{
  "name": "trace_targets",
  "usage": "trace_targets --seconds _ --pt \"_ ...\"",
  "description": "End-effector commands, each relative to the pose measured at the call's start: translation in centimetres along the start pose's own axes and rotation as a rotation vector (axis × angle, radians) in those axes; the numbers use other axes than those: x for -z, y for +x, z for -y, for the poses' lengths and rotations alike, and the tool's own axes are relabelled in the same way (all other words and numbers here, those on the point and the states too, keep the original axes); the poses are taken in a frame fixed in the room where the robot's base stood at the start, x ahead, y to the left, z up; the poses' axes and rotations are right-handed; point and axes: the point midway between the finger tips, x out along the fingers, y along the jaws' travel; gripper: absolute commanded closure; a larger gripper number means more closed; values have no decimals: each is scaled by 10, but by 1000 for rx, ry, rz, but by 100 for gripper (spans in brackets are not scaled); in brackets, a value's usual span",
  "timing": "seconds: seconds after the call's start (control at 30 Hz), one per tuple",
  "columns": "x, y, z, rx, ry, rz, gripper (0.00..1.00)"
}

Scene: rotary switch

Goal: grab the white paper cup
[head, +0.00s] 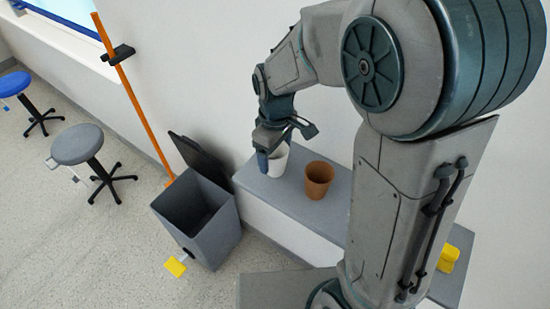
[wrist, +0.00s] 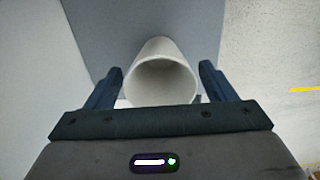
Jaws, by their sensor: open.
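The white paper cup (head: 277,162) stands upright on the grey bench top (head: 300,197), near its left end. It also shows in the wrist view (wrist: 161,80), its open mouth towards the camera. My gripper (head: 276,150) is at the cup in the head view, and its fingers hide part of it. In the wrist view my gripper (wrist: 161,82) is open, one finger on each side of the cup. A gap shows between each finger and the cup.
A brown cup (head: 319,179) stands just right of the white cup on the bench. An open grey bin (head: 205,222) stands on the floor to the left. A yellow object (head: 448,257) lies farther right. A wall (head: 215,70) rises behind the bench.

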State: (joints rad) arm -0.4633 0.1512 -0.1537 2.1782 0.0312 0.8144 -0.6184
Motion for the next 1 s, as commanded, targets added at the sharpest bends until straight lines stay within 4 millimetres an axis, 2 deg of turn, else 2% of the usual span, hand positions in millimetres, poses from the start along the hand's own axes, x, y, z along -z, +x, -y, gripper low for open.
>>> trace_targets --seconds 0.2,0.47,0.5,0.67,1.0 --pt "0 26 1 2 -1 2 23" --pt "1 30 1 0 0 0 23" --pt "1 30 1 0 0 0 26" --pt "1 30 1 0 0 0 69" --pt "1 30 1 0 0 -1 70"
